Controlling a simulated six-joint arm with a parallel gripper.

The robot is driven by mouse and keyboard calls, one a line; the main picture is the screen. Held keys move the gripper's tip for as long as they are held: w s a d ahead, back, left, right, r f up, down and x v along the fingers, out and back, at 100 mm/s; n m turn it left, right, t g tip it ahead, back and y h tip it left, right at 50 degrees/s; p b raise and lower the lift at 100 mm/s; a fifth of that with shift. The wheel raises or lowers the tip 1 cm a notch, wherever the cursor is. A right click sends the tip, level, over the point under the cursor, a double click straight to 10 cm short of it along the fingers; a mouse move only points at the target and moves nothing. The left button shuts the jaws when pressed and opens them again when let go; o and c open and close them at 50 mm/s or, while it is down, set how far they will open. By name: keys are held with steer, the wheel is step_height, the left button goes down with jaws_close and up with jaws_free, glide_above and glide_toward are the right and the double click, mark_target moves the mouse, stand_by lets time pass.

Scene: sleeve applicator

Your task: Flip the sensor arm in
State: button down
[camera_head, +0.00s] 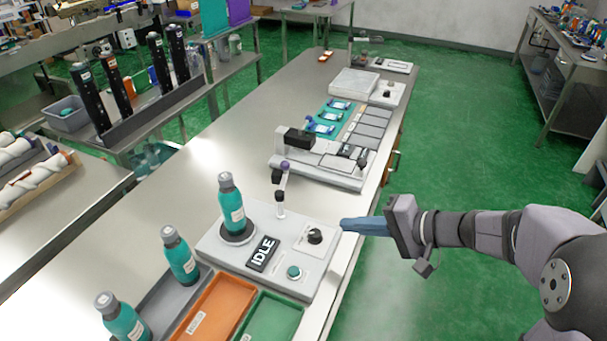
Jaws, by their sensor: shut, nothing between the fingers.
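The applicator (222,252) is a pale grey unit on the steel bench, with a dark sign reading IDLE (262,253). A teal bottle with a grey cap (231,203) stands upright on its round dark seat. The sensor arm (281,194) seems to be the thin upright piece with a purple top at the unit's back edge, right of the bottle and apart from it; its exact pose is hard to tell. My gripper (345,225) is shut and empty, its blue fingers pointing left beside the unit's right back corner, apart from the sensor arm.
A black knob (315,236) and a green button (293,271) sit on the unit's right side. Two more teal bottles stand in a grey tray (160,300) in front, beside orange (214,305) and green (270,318) trays. Another pale device (318,172) stands behind.

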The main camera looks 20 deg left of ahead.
mark_target(278, 177)
steer(key=w+a+r+t+y+b, duration=0.1)
steer(key=w+a+r+t+y, duration=0.2)
steer(key=w, duration=0.6)
steer(key=shift+a+r+m+y, duration=0.3)
steer(key=shift+r+m, duration=0.1)
steer(key=shift+r, duration=0.45)
steer(key=shift+a, duration=0.1)
steer(key=s+p+x, duration=0.2)
steer(key=p+x, duration=0.3)
steer(key=x, duration=0.7)
steer(key=shift+a+f, duration=0.25)
steer(key=shift+a, duration=0.45)
steer(key=shift+f+b, duration=0.1)
steer(key=shift+b, duration=0.4)
